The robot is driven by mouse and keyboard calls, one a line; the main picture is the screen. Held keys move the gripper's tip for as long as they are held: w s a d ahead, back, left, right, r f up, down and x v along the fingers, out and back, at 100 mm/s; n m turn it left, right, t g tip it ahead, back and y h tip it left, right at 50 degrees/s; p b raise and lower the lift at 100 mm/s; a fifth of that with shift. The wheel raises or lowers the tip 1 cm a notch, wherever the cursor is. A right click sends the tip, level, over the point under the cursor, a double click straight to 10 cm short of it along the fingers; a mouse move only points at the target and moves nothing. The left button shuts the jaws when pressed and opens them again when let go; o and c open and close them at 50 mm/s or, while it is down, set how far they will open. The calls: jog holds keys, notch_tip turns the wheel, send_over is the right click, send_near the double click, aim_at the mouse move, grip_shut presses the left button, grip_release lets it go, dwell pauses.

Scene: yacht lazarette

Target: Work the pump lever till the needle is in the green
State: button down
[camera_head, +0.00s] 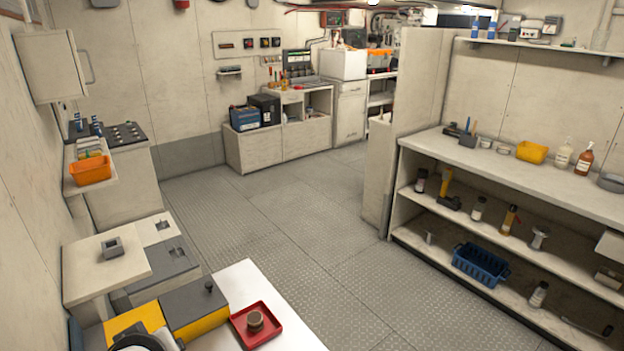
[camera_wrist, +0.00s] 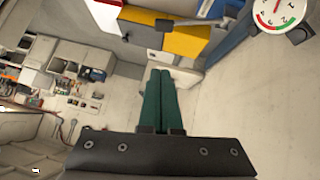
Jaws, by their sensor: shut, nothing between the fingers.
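A round white gauge (camera_wrist: 279,12) with a red and a green stretch on its rim is cut by the top right edge of the wrist view. Its needle is too small to read surely. A yellow and grey box (camera_head: 197,308) with a dark knob (camera_head: 209,286) stands at the lower left of the head view. Yellow and grey box parts (camera_wrist: 183,40) and a dark knob (camera_wrist: 164,25) also show in the wrist view; I cannot tell if this is the pump lever. My gripper (camera_wrist: 160,70) has green fingers, shut and empty, apart from the knob in the picture.
A dark ring (camera_head: 135,343) is cut by the bottom edge. Shelves (camera_head: 500,200) stand at right. The metal floor (camera_head: 290,220) between is clear.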

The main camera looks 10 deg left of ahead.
jog(key=shift+s+f, duration=0.1)
jog(key=s+d+f+x, duration=0.1)
jog(key=d+f+x, duration=0.1)
jog(key=x, duration=1)
jog(key=shift+a+f, duration=0.25)
jog(key=shift+f, duration=0.15)
jog(key=shift+w, duration=0.1)
notch_tip(320, 180, down, 6)
jog(key=w+d, duration=0.2)
jog(key=shift+d+f, duration=0.1)
jog(key=shift+f, duration=0.1)
